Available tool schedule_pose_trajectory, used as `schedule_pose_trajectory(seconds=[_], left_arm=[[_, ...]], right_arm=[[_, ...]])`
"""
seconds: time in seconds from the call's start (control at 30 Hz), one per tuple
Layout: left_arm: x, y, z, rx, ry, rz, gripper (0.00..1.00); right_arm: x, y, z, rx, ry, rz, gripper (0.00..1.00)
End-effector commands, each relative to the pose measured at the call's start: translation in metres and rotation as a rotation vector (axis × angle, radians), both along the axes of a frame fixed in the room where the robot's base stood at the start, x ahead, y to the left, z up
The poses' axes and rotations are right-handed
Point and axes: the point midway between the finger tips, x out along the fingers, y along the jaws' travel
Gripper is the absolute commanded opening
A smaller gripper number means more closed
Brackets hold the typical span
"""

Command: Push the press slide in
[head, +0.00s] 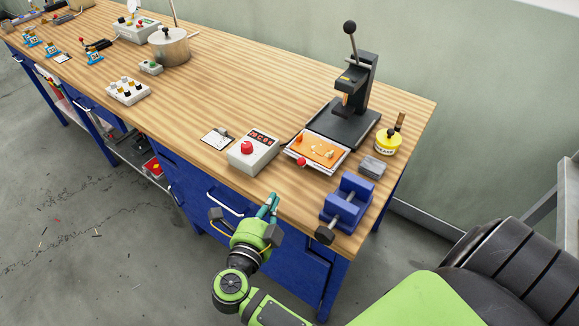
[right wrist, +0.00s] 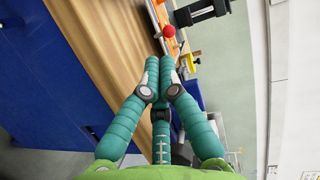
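The press (head: 355,90) is a dark stand with a lever and a black ball on top, at the table's far right. Its slide (head: 318,151) is a white-edged plate with an orange top and small parts on it. It sits out in front of the dark press base, with a red knob (head: 301,162) at its front. My right gripper (head: 268,205) is at the table's front edge, apart from the knob and nearer the front. In the right wrist view its fingertips are together and empty, and the red knob (right wrist: 169,31) shows beyond them. My left gripper is not in view.
A control box (head: 252,151) with a red button and display stands left of the slide. A blue vise (head: 347,200) and a grey block (head: 373,167) are to its right, with a yellow tin (head: 388,142) behind. The wooden tabletop (head: 240,80) is clear behind the control box.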

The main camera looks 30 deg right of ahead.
Motion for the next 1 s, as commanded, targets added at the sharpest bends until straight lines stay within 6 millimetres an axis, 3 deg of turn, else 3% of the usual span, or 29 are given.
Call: schedule_pose_trajectory(seconds=[0.1,0.33,0.8,1.0], left_arm=[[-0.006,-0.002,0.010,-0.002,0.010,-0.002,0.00],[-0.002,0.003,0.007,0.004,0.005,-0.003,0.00],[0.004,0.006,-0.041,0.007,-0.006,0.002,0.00],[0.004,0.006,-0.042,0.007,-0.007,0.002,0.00]], right_arm=[[-0.015,0.001,0.013,0.169,0.015,-0.099,0.00],[-0.022,-0.001,0.007,0.268,0.045,-0.153,0.00],[0.026,-0.073,-0.030,0.262,0.042,-0.151,0.00],[0.042,-0.096,-0.021,0.262,0.043,-0.150,0.00]])
